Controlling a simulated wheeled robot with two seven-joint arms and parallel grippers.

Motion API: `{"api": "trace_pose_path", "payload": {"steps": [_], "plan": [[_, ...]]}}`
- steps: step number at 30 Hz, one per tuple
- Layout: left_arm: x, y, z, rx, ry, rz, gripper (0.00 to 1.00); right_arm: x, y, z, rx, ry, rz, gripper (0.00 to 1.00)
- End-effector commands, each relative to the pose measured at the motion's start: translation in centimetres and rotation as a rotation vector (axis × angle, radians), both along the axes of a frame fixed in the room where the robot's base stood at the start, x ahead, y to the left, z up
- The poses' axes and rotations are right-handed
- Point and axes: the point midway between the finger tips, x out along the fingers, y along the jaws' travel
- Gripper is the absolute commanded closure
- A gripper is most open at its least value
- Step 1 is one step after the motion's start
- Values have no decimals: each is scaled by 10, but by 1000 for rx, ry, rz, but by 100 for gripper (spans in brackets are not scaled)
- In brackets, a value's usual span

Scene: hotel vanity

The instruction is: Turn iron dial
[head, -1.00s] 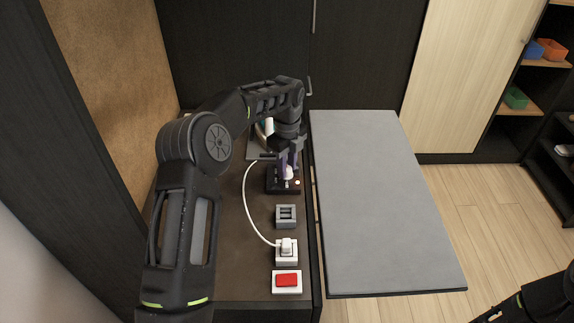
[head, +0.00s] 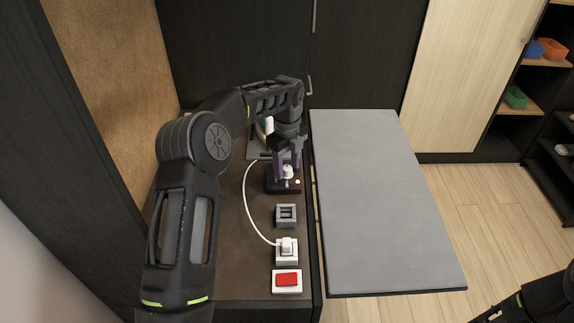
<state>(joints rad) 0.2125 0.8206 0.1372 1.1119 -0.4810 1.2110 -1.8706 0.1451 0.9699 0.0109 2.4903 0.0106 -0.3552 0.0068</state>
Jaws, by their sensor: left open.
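The iron dial (head: 288,172) is a small pale knob on a dark base (head: 282,187) on the brown counter. My left gripper (head: 288,175) points down over it, with its purple-grey fingers on either side of the knob. The fingers are open; whether they touch the knob I cannot tell. The iron (head: 266,125) is mostly hidden behind my left arm, with a white and teal part showing. A white cord (head: 246,205) runs from there to a white plug and socket (head: 287,250). My right gripper is not clearly in view; only part of my right arm shows at the lower right.
A grey switch block (head: 286,215) and a red switch on a white plate (head: 287,281) line the counter's right edge (head: 255,275). A grey ironing board (head: 385,210) lies just right of the counter. Shelves with coloured bins (head: 552,49) stand far right.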

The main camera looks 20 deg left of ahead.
Motion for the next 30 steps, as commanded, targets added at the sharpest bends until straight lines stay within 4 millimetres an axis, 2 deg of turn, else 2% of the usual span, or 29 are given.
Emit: {"api": "trace_pose_path", "payload": {"steps": [8, 17, 21, 30], "plan": [[1, 0, 8, 1, -4, 1, 50, 0, 0, -2, 0, -1, 0, 52], [1, 0, 53, 1, -4, -1, 50, 1, 1, -11, 2, -4, 1, 52], [1, 0, 72, 0, -1, 0, 50, 1, 1, -9, 2, -4, 1, 52], [0, 0, 78, 0, 0, 0, 50, 1, 1, -9, 2, -4, 1, 52]]}}
